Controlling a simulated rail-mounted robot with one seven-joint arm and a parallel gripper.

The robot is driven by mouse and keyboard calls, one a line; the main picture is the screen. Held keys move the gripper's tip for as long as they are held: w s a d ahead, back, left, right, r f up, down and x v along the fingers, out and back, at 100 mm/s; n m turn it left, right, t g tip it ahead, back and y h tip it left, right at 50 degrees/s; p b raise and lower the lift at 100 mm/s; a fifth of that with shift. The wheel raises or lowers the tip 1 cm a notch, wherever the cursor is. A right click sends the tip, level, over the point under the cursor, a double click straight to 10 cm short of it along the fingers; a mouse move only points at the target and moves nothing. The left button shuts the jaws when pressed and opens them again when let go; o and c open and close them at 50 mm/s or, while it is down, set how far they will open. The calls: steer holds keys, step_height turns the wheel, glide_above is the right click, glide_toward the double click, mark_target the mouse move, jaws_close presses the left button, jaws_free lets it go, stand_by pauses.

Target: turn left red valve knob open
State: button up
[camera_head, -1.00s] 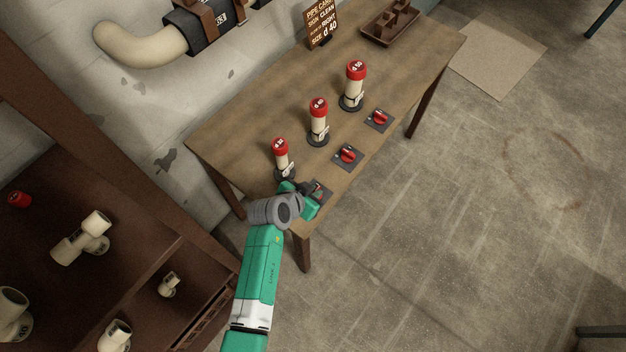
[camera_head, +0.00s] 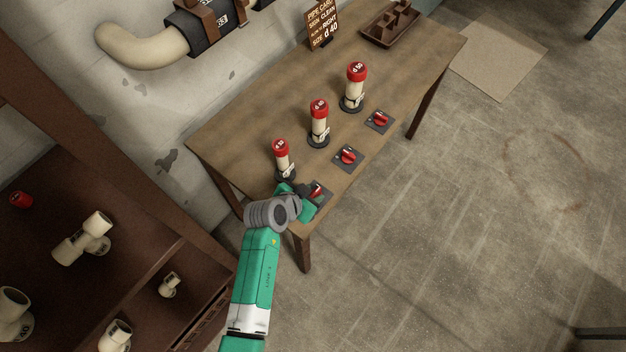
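The left red valve knob (camera_head: 317,189) sits on a dark square plate at the near left end of the wooden table (camera_head: 240,125). My gripper (camera_head: 308,192) is right at this knob and covers part of it and its plate. The fingers are mostly hidden behind my wrist, so I cannot tell whether they are open or shut, or touching the knob. The middle red knob (camera_head: 348,156) and the right red knob (camera_head: 380,119) stand clear on their own plates.
Red-capped pipes stand behind the knobs: a short one (camera_head: 282,155), a middle one (camera_head: 319,122) and a tall one (camera_head: 355,85). A sign (camera_head: 322,24) and a brown tray (camera_head: 391,36) are at the back. A shelf with pipe fittings (camera_head: 83,238) is at left.

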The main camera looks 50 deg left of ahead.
steer(key=p+v, duration=0.1)
steer(key=v, duration=0.5)
steer(key=shift+s+r, duration=0.1)
steer(key=shift+s, duration=0.05)
